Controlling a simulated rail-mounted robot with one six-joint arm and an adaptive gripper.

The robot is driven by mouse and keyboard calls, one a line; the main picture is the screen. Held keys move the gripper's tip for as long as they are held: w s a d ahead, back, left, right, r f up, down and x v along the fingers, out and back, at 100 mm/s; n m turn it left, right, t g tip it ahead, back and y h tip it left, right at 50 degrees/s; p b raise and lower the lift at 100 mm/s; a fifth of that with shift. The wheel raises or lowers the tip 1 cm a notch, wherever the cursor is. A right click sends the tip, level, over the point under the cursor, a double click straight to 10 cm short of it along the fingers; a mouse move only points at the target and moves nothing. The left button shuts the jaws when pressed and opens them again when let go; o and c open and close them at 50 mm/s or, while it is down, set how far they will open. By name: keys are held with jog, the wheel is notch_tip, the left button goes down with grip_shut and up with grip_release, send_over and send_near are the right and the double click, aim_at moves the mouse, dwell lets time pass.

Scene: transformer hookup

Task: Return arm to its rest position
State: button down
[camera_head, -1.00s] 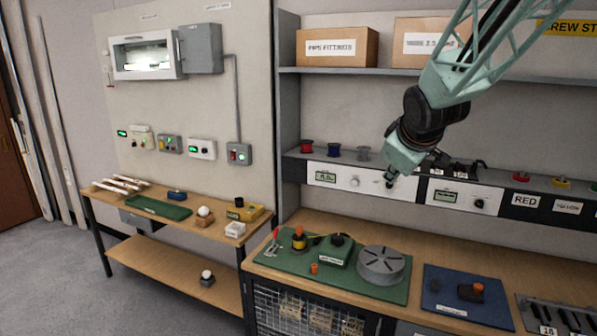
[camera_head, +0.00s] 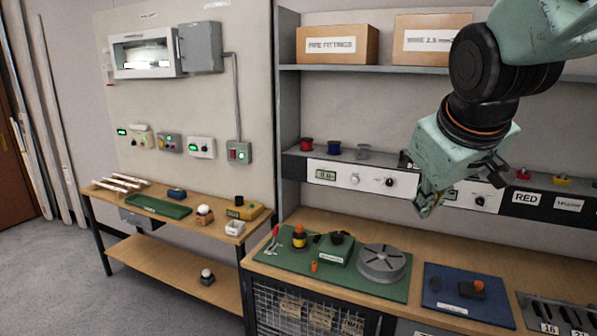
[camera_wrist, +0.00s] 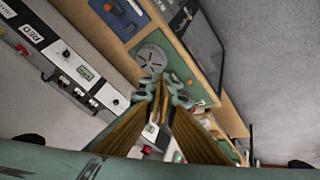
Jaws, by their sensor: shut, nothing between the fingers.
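My gripper (camera_head: 424,205) hangs in the air in front of the instrument shelf, at the right of the head view. It points downward, above the back of the workbench. Its fingers are together and nothing shows between them. In the wrist view the closed fingertips (camera_wrist: 165,84) are at the middle, with the round grey slotted disc (camera_wrist: 152,58) beyond them. The green transformer box (camera_head: 336,250) and the grey disc (camera_head: 383,262) rest on the green mat (camera_head: 300,266), well below and apart from my gripper.
A blue mat (camera_head: 452,307) with small parts lies right of the green mat. Cardboard boxes (camera_head: 337,45) stand on the upper shelf. A panel of instruments (camera_head: 350,177) runs behind my gripper. A side table (camera_head: 170,230) stands at left. The air left of my gripper is clear.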

jog(key=s+a+f+m+g, duration=0.1)
jog(key=s+a+f+m, duration=0.1)
jog(key=s, duration=1.3)
jog(key=s+a+f+m+g+y+b, duration=0.1)
jog(key=s+a+f+m, duration=0.1)
jog(key=s, duration=1.2)
jog(key=shift+s+a+f+g, duration=0.15)
jog(key=shift+s+f+g, duration=0.25)
jog(key=shift+f, duration=0.4)
jog(key=shift+w, duration=0.1)
